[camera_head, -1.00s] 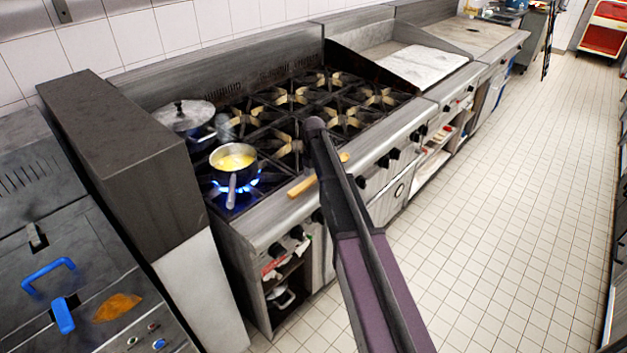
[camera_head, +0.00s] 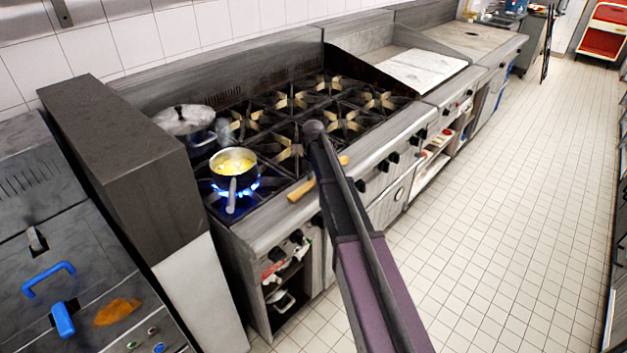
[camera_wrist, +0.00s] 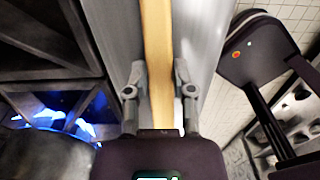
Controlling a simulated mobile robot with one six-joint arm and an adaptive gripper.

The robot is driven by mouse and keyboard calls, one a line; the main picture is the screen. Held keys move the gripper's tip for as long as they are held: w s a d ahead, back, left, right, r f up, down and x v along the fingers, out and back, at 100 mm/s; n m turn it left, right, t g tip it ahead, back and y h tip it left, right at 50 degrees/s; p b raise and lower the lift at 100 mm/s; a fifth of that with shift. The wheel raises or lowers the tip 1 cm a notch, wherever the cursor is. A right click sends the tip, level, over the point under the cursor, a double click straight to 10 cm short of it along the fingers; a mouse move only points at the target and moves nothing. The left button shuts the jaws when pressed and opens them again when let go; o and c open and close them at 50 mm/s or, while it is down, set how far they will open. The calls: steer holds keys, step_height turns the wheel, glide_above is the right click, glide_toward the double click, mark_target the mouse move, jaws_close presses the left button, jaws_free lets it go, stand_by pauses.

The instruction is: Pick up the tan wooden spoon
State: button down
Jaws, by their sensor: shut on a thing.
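The tan wooden spoon (camera_head: 302,189) lies along the front ledge of the stove in the head view, with its middle hidden behind my arm and its other end (camera_head: 343,160) showing to the right. In the wrist view the spoon's handle (camera_wrist: 157,60) runs lengthwise between the two fingers of my gripper (camera_wrist: 159,95). The fingers are shut on the handle, one on each side. In the head view my gripper is hidden behind my arm. I cannot tell whether the spoon touches the ledge.
A pot with yellow contents (camera_head: 234,161) sits over a lit blue flame at the stove's front left. A lidded pot (camera_head: 186,122) stands behind it. The steel front ledge (camera_head: 262,232) borders the burners. The tiled floor (camera_head: 520,200) is clear.

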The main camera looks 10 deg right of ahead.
steer(key=shift+r+p, duration=1.65)
steer(key=shift+r, duration=0.15)
steer(key=s+a+r+p, duration=0.1)
steer(key=s+a, duration=0.2)
steer(key=s, duration=1.2)
steer(key=shift+s+a, duration=0.15)
steer(key=shift+s, duration=0.2)
